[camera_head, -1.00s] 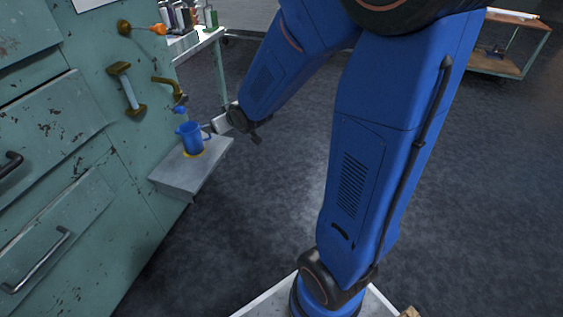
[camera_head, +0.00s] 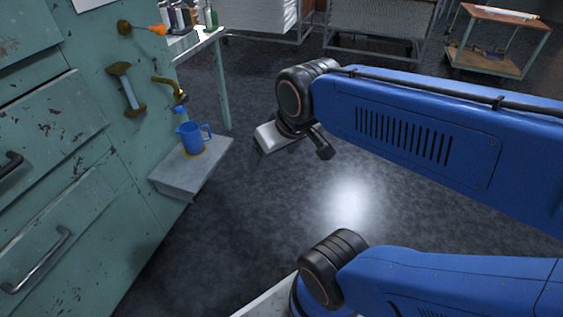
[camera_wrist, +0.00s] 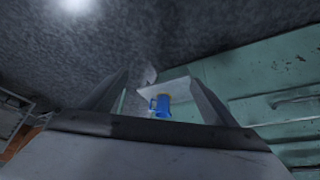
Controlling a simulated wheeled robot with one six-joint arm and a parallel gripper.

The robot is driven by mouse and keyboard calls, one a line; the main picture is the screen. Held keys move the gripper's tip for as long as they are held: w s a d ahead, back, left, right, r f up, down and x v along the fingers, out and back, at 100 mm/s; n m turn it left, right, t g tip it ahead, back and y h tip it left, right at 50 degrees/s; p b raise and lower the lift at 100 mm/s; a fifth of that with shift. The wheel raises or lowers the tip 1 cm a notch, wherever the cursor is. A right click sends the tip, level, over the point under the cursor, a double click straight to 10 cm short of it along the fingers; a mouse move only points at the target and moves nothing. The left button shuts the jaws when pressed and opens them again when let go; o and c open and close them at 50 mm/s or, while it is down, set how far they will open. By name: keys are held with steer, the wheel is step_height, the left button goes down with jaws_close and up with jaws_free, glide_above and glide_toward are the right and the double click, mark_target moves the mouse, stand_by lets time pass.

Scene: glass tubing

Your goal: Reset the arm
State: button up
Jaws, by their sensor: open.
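My gripper (camera_head: 264,142) hangs over the open floor, to the right of the small grey shelf and apart from it. In the wrist view its two fingers (camera_wrist: 160,92) stand wide apart with nothing between them at close range. A blue jug (camera_head: 192,138) stands upright on the shelf (camera_head: 190,172) beneath a brass tap (camera_head: 170,86). The jug also shows in the wrist view (camera_wrist: 161,106), farther off between the fingers.
A teal cabinet wall (camera_head: 95,165) with drawers fills the left side. A bench (camera_head: 205,42) with several bottles stands behind the shelf. Metal racks (camera_head: 375,25) and a cart (camera_head: 497,42) stand at the back. The dark floor between is clear.

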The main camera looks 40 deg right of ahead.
steer(key=s, duration=0.3)
steer(key=shift+s+a+r, duration=0.1)
steer(key=shift+s, duration=0.15)
stand_by(0.9)
